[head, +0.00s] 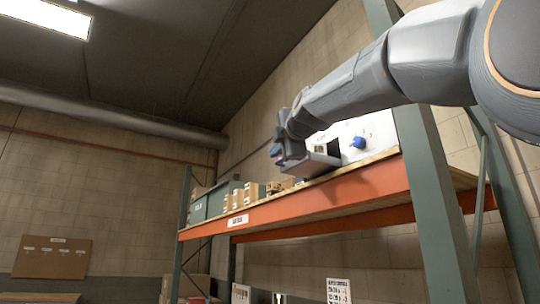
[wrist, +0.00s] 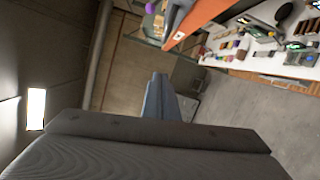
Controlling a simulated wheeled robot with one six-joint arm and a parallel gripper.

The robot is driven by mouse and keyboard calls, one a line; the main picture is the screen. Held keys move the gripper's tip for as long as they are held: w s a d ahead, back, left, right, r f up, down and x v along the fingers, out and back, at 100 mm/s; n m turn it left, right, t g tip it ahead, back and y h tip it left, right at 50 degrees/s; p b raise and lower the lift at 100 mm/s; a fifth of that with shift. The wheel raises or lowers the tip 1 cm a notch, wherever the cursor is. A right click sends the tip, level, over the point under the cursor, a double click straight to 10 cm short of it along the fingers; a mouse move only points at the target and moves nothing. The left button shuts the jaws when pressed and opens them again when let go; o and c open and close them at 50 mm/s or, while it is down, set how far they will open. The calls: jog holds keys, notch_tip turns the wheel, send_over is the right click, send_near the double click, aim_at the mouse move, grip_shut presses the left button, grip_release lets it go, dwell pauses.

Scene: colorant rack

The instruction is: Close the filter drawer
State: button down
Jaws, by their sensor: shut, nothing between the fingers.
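A white machine (head: 375,132) with a blue knob (head: 358,142) stands on the rack shelf in the head view. A grey box-like part (head: 312,162), which looks like the filter drawer pulled out, juts from its left side beside a dark opening. My gripper (head: 277,150) is in front of and left of this part, partly overlapping it; I cannot tell whether they touch. In the wrist view my gripper's fingers (wrist: 158,82) are together and empty. The drawer is not clearly seen in the wrist view.
The shelf has an orange beam (head: 300,208) and a green upright (head: 435,200) near my arm. Cardboard boxes (head: 252,192) and a green bin (head: 213,202) stand farther left on it. The wrist view shows a white bench (wrist: 265,45) with several devices and open floor (wrist: 240,110).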

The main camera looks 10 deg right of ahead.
jog(key=w+d+p, duration=0.3)
jog(key=w, duration=0.2)
jog(key=shift+w+d+r, duration=0.2)
jog(key=shift+w+r, duration=0.2)
jog(key=shift+r, duration=0.05)
